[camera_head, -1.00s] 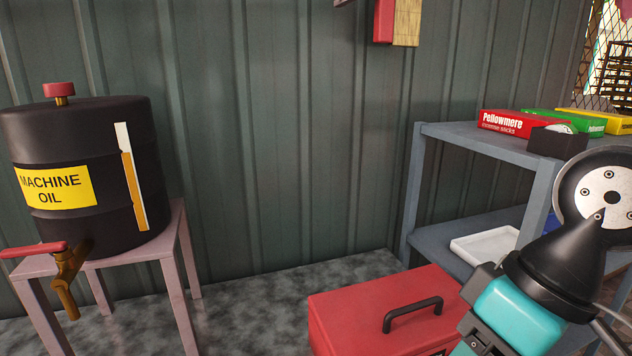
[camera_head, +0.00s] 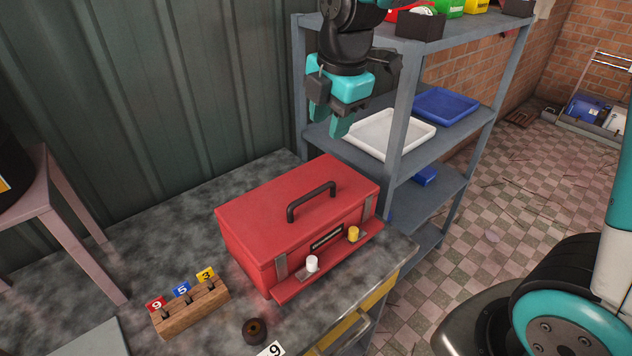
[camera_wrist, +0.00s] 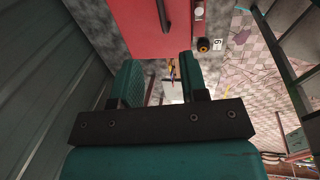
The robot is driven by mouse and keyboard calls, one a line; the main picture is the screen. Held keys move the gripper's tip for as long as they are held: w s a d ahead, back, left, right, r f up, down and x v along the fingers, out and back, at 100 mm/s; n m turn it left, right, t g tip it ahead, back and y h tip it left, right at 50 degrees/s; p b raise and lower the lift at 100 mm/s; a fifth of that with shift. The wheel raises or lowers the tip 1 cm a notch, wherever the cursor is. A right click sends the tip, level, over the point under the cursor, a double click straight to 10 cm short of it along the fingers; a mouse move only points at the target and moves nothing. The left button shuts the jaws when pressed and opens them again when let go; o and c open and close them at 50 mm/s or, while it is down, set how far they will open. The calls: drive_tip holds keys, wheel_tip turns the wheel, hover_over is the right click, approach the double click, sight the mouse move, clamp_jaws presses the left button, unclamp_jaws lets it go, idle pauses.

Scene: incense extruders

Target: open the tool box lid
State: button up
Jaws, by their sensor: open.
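The red tool box (camera_head: 265,215) stands on a mottled grey worktop with its lid shut. A black handle (camera_head: 311,200) arches over the lid. A white knob (camera_head: 312,263) and a yellow knob (camera_head: 353,233) sit on the ledge along its front. My gripper (camera_head: 331,122) hangs fingers down above and behind the box, apart from it. It is open and empty. In the wrist view the red lid (camera_wrist: 130,22) and handle (camera_wrist: 163,14) show beyond the teal fingers (camera_wrist: 160,88).
A grey shelf unit (camera_head: 399,110) stands right behind the box, with a white tray (camera_head: 390,133) and a blue tray (camera_head: 445,105). A wooden block with numbered tags (camera_head: 190,306) and a dark ring (camera_head: 255,331) lie in front. A corrugated wall (camera_head: 150,90) rises at the left.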

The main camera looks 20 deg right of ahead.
sight(316, 190)
drive_tip(key=w+f+p, duration=0.1)
drive_tip(key=f, duration=0.4)
drive_tip(key=w+f+p, duration=0.1)
drive_tip(key=f, duration=0.5)
drive_tip(key=w+a+f+p, duration=0.1)
drive_tip(key=f, duration=0.5)
drive_tip(key=shift+w, duration=0.2)
clamp_jaws()
